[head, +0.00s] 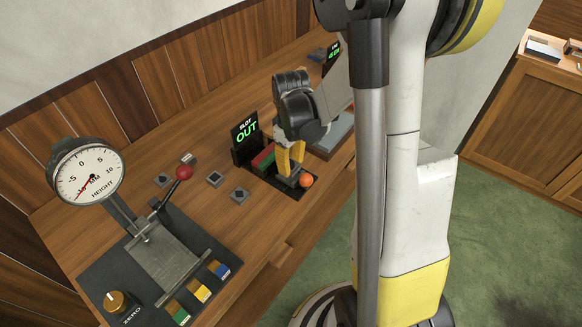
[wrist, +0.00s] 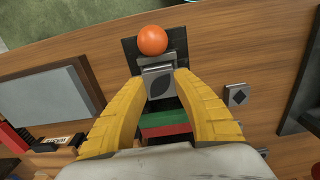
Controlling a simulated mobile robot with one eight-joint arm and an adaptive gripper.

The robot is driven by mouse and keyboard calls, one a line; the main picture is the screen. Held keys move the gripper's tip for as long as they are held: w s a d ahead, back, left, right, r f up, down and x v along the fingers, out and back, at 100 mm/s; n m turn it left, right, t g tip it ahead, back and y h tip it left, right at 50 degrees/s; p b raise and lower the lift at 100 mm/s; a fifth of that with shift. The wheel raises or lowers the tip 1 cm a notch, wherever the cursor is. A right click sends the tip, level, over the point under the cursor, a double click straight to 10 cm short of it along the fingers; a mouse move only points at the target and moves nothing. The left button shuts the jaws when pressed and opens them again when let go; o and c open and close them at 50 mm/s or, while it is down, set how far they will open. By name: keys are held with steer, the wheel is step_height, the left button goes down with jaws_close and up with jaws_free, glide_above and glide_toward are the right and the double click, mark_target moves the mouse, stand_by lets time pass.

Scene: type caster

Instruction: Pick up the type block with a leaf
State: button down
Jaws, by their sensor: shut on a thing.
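The type block with a leaf (wrist: 159,85) is a small grey block with a dark leaf shape on its top face. In the wrist view it sits between the yellow fingertips of my gripper (wrist: 160,80), which is shut on it. In the head view my gripper (head: 289,167) points down at the dark slot plate (head: 262,174). The block shows only partly there, below the fingers. I cannot tell whether it is lifted clear of the plate.
An orange ball (head: 306,181) is just beyond the block. Green and red bars (wrist: 165,124) lie close behind it. The "SLOT OUT" display (head: 245,132) stands near my gripper. Several other grey blocks, one with a diamond (wrist: 237,96), lie on the table, left of the gripper in the head view.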

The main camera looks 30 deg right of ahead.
steer(key=s+d+r+p, duration=0.3)
steer(key=s+d+r, duration=0.2)
steer(key=d+r, duration=0.3)
steer(key=shift+s+d, duration=0.3)
steer(key=shift+d, duration=0.85)
steer(key=c, duration=2)
jaws_free()
jaws_close()
